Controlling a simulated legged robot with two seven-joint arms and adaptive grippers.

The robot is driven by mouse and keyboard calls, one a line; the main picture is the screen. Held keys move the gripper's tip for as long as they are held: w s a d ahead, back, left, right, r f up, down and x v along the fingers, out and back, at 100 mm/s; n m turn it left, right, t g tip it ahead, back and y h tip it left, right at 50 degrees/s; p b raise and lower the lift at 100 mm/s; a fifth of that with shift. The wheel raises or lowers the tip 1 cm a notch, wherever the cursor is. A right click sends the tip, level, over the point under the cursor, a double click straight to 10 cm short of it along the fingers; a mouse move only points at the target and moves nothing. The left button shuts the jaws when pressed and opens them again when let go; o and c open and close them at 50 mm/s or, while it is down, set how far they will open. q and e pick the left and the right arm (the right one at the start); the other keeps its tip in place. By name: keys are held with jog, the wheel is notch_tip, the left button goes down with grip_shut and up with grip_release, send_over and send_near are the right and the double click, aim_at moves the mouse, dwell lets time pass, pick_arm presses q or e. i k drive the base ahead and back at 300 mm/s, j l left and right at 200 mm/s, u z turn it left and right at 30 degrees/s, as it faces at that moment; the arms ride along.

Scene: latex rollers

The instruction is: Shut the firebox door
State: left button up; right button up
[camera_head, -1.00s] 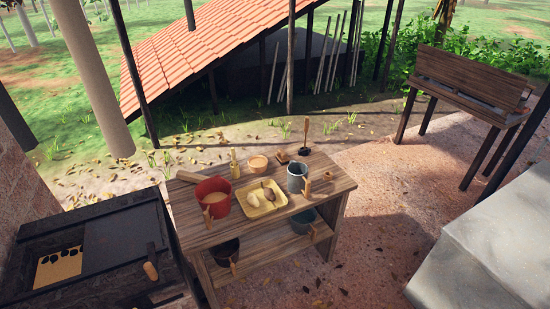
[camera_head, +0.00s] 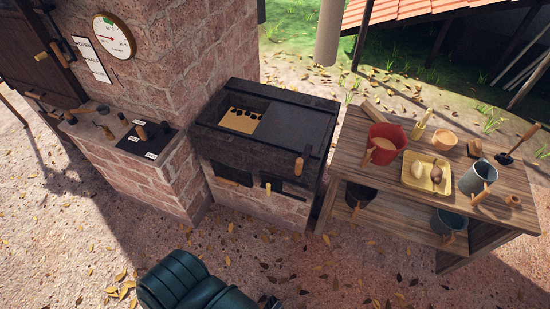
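The firebox appears to be the black metal box (camera_head: 212,145) on a low brick base in the middle. Part of its top is open, showing a tan plate (camera_head: 240,120) with dark holes; a dark flat panel (camera_head: 290,128) covers the right part. A wooden handle (camera_head: 299,166) sits at its front right corner. Dark openings (camera_head: 235,173) show low on the front. I cannot tell which part is the door or how far it stands open. Neither of my grippers is in view.
A brick wall (camera_head: 190,50) with a gauge (camera_head: 114,36) and a lever panel (camera_head: 145,138) stands left of the box. A wooden table (camera_head: 370,168) with a red pot (camera_head: 384,143), yellow tray (camera_head: 427,173) and other items stands close on the right. Leaf-strewn ground lies in front.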

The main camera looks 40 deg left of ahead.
aim_at(300, 128)
jog(key=u, duration=0.95)
